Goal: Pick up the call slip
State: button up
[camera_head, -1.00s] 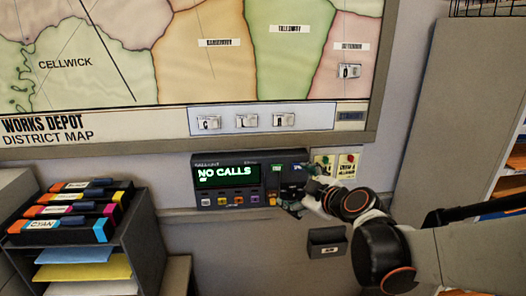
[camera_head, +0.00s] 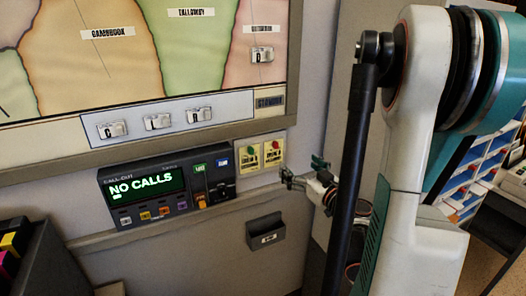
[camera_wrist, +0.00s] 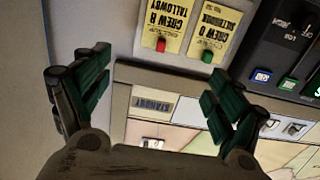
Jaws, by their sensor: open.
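Two yellow printed slips hang side by side on the wall, right of the call-out unit. One has a green tab (camera_head: 247,156) and one a red tab (camera_head: 274,151). In the wrist view they appear upside down at the top: the red-tabbed slip (camera_wrist: 165,22) reads Crew and Tallowby, the green-tabbed slip (camera_wrist: 213,28) stands beside it. I cannot tell which is the call slip. My gripper (camera_head: 301,169) is open and empty, right of and slightly below the slips. In the wrist view my gripper (camera_wrist: 157,76) has its fingers spread, with no slip between them.
The call-out unit (camera_head: 166,187) shows NO CALLS. A small dark wall tray (camera_head: 265,232) hangs below the slips. The framed district map (camera_head: 150,45) is above, with a Standby label (camera_head: 270,101). Shelves (camera_head: 475,180) stand at right.

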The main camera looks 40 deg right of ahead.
send_near(277, 146)
jog(key=x, duration=0.4)
jog(key=shift+w+d+f+b, duration=0.15)
jog(key=shift+d+f+b, duration=0.05)
jog(key=shift+f+b, duration=0.2)
jog(key=shift+r+b+x, duration=0.15)
jog(key=shift+b+x, duration=0.15)
jog(key=shift+x, duration=1.1)
jog(key=shift+r+b+x, duration=0.15)
jog(key=shift+b+x, duration=0.15)
jog(key=shift+x, duration=1.05)
jog(key=shift+a, duration=0.15)
jog(key=c, duration=0.9)
